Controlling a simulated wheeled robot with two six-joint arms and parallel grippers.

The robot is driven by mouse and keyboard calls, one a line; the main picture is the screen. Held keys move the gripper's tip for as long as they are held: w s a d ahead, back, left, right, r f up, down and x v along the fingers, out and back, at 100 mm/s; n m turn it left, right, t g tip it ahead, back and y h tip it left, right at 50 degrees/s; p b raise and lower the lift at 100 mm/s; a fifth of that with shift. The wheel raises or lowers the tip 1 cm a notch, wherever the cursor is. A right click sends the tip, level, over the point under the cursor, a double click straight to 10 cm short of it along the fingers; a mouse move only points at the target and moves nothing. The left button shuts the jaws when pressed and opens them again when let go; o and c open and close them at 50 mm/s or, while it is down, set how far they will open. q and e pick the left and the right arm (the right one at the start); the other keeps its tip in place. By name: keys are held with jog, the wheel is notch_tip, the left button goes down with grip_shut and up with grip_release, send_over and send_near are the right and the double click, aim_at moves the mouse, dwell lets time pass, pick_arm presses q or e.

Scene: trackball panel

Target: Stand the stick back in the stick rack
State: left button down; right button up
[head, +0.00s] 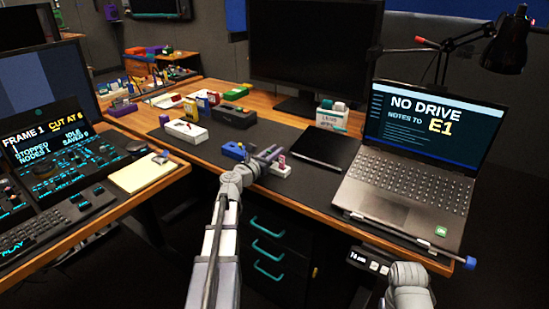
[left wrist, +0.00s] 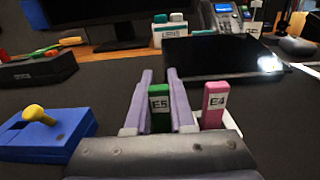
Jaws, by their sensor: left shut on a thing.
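My left gripper (head: 268,154) is above the dark desk mat near the front edge. In the left wrist view its two fingers (left wrist: 163,100) are shut on a green stick (left wrist: 160,107) labelled E5, held upright. Just right of the fingers a pink stick (left wrist: 214,103) labelled E4 stands in the white stick rack (left wrist: 231,122). The rack (head: 281,171) and pink stick (head: 282,159) also show in the head view. The fingers hide part of the rack and the green stick's lower end, so I cannot tell whether it touches the rack. My right gripper is not seen.
A blue box (left wrist: 60,140) with a yellow knob stands left of the gripper. A black tablet (head: 327,146) lies beyond the rack, and a laptop (head: 410,165) is at right. A white box (head: 332,117) stands behind. Bare mat (head: 320,187) shows right of the rack.

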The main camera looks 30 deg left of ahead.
pick_arm(q)
jog(key=shift+r, duration=0.1)
jog(key=shift+f, duration=0.25)
jog(key=c, duration=0.8)
grip_release()
jog(key=shift+o, duration=0.2)
jog(key=shift+r, duration=0.2)
jog(key=s, duration=0.8)
jog(key=s+a, duration=0.1)
jog(key=s, duration=0.3)
